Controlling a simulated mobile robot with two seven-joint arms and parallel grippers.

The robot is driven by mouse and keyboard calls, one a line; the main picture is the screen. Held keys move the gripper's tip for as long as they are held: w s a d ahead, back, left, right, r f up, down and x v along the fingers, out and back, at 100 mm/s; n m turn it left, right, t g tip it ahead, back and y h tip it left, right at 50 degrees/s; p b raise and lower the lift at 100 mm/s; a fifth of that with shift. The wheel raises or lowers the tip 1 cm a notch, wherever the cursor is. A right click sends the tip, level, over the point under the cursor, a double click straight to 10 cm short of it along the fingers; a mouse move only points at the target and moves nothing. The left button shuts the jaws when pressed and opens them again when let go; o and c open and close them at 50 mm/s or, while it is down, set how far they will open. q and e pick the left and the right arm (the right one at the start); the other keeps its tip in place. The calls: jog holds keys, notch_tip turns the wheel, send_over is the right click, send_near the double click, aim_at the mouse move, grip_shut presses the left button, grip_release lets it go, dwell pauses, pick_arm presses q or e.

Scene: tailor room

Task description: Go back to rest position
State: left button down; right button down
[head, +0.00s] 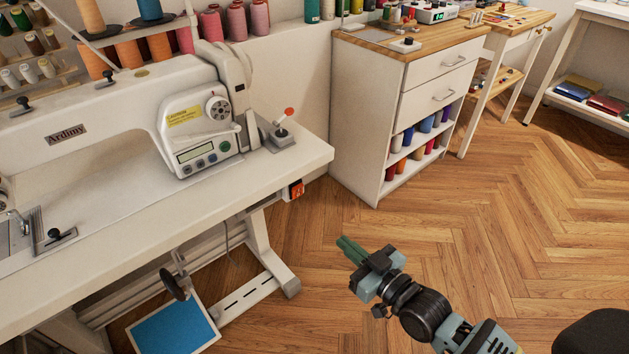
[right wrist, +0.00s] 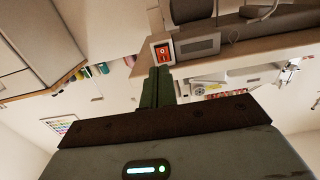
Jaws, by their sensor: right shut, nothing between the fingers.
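My right gripper (head: 350,247) is in the lower middle of the head view, over the wood floor. Its green fingers are together and empty, pointing up and to the left. In the right wrist view the shut fingers (right wrist: 157,87) stand in the middle, and nothing is between them. They are apart from the sewing table. My left gripper is in neither view.
A white sewing table (head: 290,150) with a sewing machine (head: 130,110) stands at the left, an orange switch (head: 296,189) under its edge. A white drawer cabinet (head: 365,110) stands behind. A blue pedal (head: 175,330) is under the table. Open floor (head: 480,220) lies at the right.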

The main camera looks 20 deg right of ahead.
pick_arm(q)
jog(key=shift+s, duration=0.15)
